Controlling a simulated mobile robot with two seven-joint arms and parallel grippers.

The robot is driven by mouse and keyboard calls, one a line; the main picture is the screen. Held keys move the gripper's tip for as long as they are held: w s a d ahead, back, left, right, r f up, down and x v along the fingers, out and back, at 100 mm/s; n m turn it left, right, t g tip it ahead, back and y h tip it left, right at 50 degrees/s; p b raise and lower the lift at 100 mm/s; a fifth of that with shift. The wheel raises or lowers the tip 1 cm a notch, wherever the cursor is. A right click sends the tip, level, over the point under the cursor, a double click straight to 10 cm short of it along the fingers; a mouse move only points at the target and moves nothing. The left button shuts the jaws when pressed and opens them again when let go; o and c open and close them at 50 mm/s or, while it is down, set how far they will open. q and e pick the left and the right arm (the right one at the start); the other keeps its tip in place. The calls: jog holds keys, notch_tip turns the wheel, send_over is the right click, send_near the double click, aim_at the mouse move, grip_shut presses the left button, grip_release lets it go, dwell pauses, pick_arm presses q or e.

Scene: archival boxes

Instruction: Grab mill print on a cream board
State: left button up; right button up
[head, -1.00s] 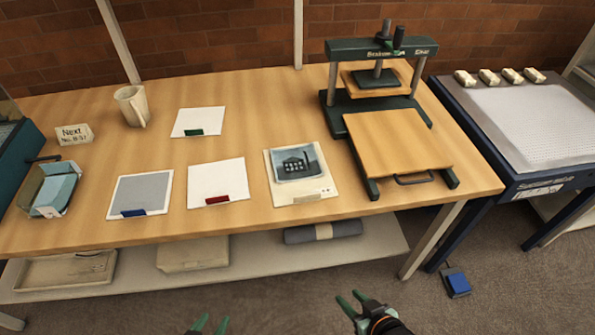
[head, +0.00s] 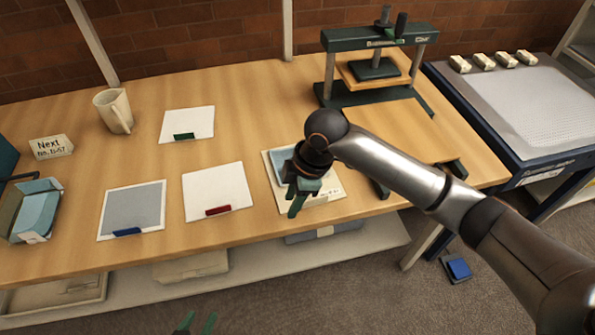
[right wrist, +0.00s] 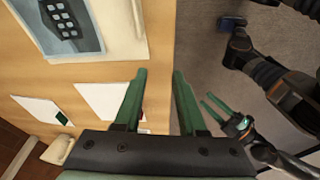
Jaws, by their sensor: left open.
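The mill print on a cream board (head: 327,192) lies flat near the front edge of the table, partly hidden in the head view by my right gripper (head: 298,195). In the right wrist view the dark mill picture (right wrist: 62,28) and its cream border show at the upper left. My right gripper's green fingers (right wrist: 160,75) are apart and empty, pointing past the board near the table edge. I cannot tell its exact height above the board. My left gripper (head: 198,323) is open and empty at the bottom of the head view, off the table's front.
A grey sheet (head: 132,208) and white sheets with a red clip (head: 215,190) and green clip (head: 187,123) lie left of the print. A wooden-bedded press (head: 400,130) stands close right. A mug (head: 115,110) and blue tray (head: 34,213) are further left.

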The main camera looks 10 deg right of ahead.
aim_at(332, 189)
jog(key=w+d+r+n+h, duration=0.2)
jog(key=w+d+r+h, duration=0.15)
jog(key=d+r, duration=0.3)
jog(key=shift+g+y, duration=0.35)
jog(key=shift+g, duration=0.05)
jog(key=f, duration=1.1)
jog(key=shift+a+f, duration=0.3)
jog(key=shift+c, duration=0.2)
grip_shut()
